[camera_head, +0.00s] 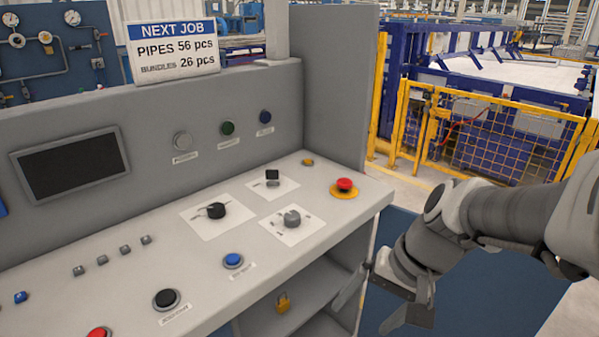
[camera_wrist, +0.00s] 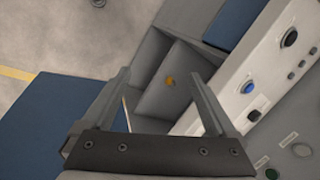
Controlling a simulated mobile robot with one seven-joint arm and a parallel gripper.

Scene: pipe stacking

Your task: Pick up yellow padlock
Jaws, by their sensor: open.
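A small yellow padlock (camera_head: 283,302) is in the open shelf space (camera_head: 318,285) under the control console, seen in the head view. My gripper (camera_head: 385,300) is to the right of the shelf, apart from the padlock. In the wrist view my gripper (camera_wrist: 162,85) has its fingers spread wide with nothing between them.
The console top (camera_head: 340,190) overhangs the shelf and carries a red emergency button (camera_head: 344,185), knobs and several push buttons. Shelf panels surround the padlock. A blue floor mat (camera_head: 400,225) lies right of the console. Yellow fencing (camera_head: 490,130) stands behind.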

